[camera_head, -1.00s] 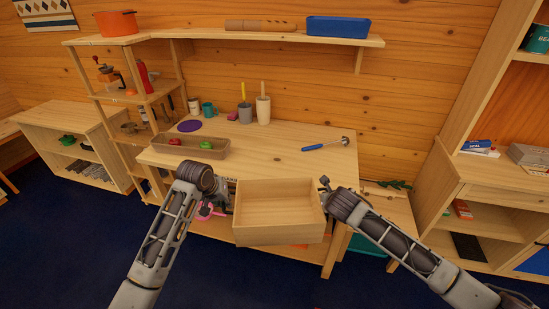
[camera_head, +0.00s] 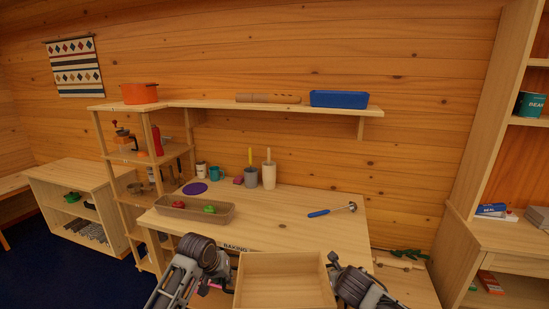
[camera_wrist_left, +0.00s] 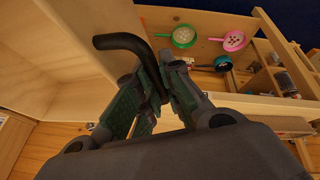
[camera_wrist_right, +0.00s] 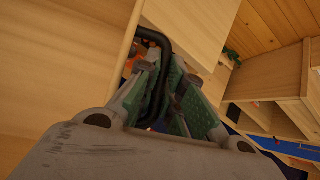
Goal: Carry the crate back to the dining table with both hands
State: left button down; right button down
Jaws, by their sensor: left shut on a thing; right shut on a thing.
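The crate (camera_head: 285,268) is an empty, open-topped box of light wood at the bottom middle of the head view, in front of the workbench. My left gripper (camera_wrist_left: 158,88) is shut on the crate's black bar handle (camera_wrist_left: 122,41) in the left wrist view. My right gripper (camera_wrist_right: 158,92) is shut on the other black handle (camera_wrist_right: 152,40) in the right wrist view. In the head view my two wrists flank the crate, and the left fingertips are hard to see. The crate's lower part is cut off by the frame edge. I cannot make out the dining table.
The workbench (camera_head: 285,214) holds a brown tray (camera_head: 195,212), a ladle (camera_head: 332,210) and several utensil pots. A wall shelf (camera_head: 220,104) runs above it. A low shelf unit (camera_head: 75,200) stands left and a tall one (camera_head: 490,225) right. Dark blue floor (camera_head: 50,262) is clear at the left.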

pick_arm(q)
jog(key=shift+f+b, duration=0.45)
jog(key=shift+f, duration=0.15)
pick_arm(e)
jog(key=shift+d+f, duration=0.1)
jog(key=shift+f, duration=0.5)
pick_arm(q)
jog(key=shift+s+r, duration=0.1)
jog(key=shift+r, duration=0.05)
pick_arm(e)
jog(key=shift+r, duration=0.15)
